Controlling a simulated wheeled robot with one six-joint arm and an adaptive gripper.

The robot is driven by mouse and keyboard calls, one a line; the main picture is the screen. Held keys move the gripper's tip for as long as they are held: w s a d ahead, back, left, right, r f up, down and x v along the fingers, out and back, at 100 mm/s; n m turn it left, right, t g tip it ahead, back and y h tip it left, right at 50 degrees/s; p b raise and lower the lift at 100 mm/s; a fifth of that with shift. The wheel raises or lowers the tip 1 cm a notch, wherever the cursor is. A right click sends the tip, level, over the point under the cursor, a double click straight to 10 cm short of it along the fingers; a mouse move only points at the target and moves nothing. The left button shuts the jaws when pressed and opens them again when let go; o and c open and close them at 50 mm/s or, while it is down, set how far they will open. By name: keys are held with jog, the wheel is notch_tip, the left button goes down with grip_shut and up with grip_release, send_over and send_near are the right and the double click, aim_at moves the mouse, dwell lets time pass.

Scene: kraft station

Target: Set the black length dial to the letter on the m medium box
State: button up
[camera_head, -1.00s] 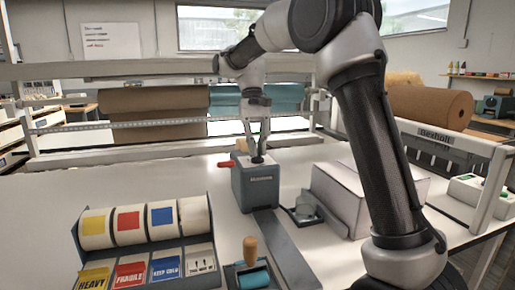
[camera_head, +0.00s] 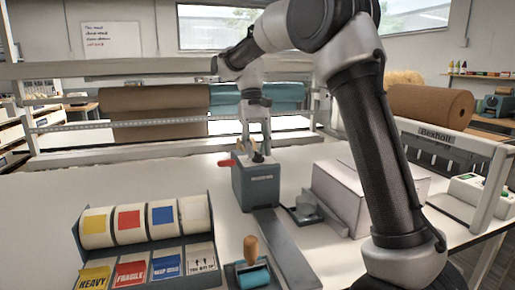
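The black length dial (camera_head: 258,158) sits on top of the grey tape dispenser (camera_head: 256,187) in the middle of the table. The dispenser has a red lever at its left. My gripper (camera_head: 256,150) points down right at the dial, its fingers around or just over it. The fingers are small here, and I cannot tell whether they touch the dial or how far they are closed. The dial's letters are too small to read. A white box (camera_head: 345,195) stands right of the dispenser; no letter is readable on it.
A label rack (camera_head: 150,250) with several rolls stands at the front left. A wooden-handled roller (camera_head: 251,255) is beside it.

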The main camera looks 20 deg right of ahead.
jog(key=shift+r, duration=0.1)
jog(key=v, duration=0.7)
jog(key=shift+r, duration=0.25)
jog(key=shift+w, duration=0.1)
